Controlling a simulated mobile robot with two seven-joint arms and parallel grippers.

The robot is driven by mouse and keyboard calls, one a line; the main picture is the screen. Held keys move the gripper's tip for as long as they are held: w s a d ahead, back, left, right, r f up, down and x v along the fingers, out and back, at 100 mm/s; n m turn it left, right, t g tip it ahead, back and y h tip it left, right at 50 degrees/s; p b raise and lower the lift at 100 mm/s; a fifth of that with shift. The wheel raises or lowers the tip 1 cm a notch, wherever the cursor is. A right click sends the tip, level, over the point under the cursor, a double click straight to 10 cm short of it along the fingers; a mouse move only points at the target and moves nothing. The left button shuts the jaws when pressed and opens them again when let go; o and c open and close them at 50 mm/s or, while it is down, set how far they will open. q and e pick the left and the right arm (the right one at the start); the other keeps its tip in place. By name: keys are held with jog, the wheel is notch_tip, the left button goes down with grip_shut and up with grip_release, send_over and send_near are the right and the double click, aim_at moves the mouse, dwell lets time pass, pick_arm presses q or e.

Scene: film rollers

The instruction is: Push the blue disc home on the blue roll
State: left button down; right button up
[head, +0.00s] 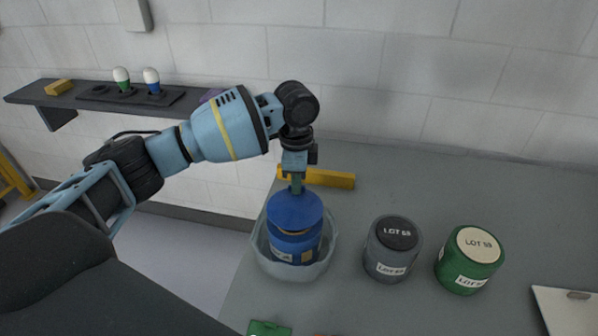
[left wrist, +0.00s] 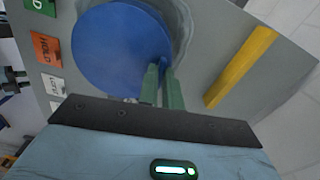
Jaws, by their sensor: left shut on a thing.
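The blue roll (head: 294,247) stands upright in a pale, translucent round holder (head: 316,268) near the table's left edge. The blue disc (head: 294,208) is at the top of the roll, and a thin yellowish band shows below it on the front. Whether the disc is fully seated I cannot tell. My left gripper (head: 296,187) points down from above and is shut on the disc at its back part. In the left wrist view the green fingers (left wrist: 162,87) meet the right side of the blue disc (left wrist: 120,48). My right gripper is not in view.
A grey roll (head: 385,262) and a green roll (head: 460,273), both labelled, stand to the right. A yellow bar (head: 330,179) lies behind the holder. A white panel (head: 568,311) lies at the far right. A wall shelf (head: 70,97) is at the left.

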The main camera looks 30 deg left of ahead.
pick_arm(q)
jog(key=shift+f, duration=1.4)
dwell(0.5)
jog(key=shift+p, duration=0.35)
jog(key=shift+f, duration=0.5)
dwell(1.1)
jog(key=shift+f, duration=0.3)
